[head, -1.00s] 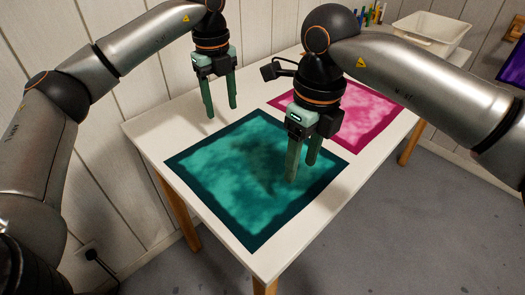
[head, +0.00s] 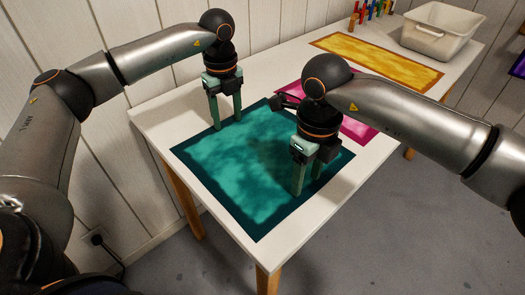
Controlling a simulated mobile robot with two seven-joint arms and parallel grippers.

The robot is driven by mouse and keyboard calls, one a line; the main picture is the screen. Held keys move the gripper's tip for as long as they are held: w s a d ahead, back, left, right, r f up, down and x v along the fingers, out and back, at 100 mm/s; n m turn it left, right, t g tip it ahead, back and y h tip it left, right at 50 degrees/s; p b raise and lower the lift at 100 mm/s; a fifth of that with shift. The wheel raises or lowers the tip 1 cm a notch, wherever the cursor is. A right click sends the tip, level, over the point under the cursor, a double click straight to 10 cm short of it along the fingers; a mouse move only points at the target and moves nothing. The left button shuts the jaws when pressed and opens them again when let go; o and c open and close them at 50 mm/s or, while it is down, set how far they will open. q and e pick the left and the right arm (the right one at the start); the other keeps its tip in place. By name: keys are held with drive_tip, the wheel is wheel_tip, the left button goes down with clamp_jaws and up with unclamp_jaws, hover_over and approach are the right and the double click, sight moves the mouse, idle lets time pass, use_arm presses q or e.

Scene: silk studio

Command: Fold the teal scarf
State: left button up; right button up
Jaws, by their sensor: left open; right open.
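The teal scarf (head: 225,165) lies flat and spread out on the white table, with a darker teal border all round. My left gripper (head: 228,126) is open, pointing down at the scarf's far edge near its back corner. My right gripper (head: 306,188) is open, pointing down over the scarf's right part near its right-hand edge. Its fingers hide a bit of the scarf. Neither gripper holds cloth. Whether the fingertips touch the scarf is hard to tell.
A magenta scarf (head: 358,128) lies just beyond the teal one, partly hidden by my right arm. A yellow scarf (head: 375,60) lies further back. A white bin (head: 437,33) and several coloured bottles (head: 372,10) stand at the table's far end. Bare white table (head: 165,118) shows at left.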

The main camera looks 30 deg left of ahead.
use_arm(q)
drive_tip(key=shift+f, duration=0.15)
use_arm(e)
drive_tip(key=shift+f, duration=0.15)
use_arm(q)
drive_tip(key=shift+c, duration=0.5)
use_arm(e)
drive_tip(key=shift+c, duration=0.5)
use_arm(q)
drive_tip(key=shift+c, duration=0.4)
use_arm(e)
drive_tip(key=shift+c, duration=0.4)
use_arm(q)
drive_tip(key=c, duration=0.7)
use_arm(e)
drive_tip(key=c, duration=0.7)
use_arm(q)
clamp_jaws()
use_arm(e)
clamp_jaws()
drive_tip(key=shift+r, duration=0.2)
